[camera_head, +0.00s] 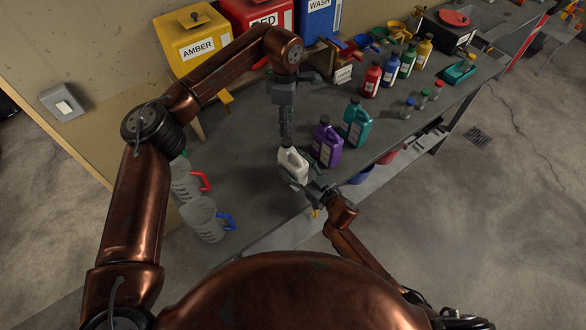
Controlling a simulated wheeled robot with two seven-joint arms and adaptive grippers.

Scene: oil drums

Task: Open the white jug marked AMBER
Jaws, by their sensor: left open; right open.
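A small white jug (292,165) stands upright near the front edge of the grey workbench (245,165). Any marking on it is too small to read. My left gripper (285,138) points down right above the jug's top and is open; it hides the cap area, and I cannot tell whether it touches. My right gripper (304,186) is open at the jug's lower right, close around or beside its body; contact cannot be told.
Purple (326,145) and teal (356,124) jugs stand right of the white jug. Clear measuring jugs (205,220) stand at left. A yellow drum labelled AMBER (193,38), a red one (258,17) and a blue one (318,17) are behind. Several small bottles (391,70) stand farther right.

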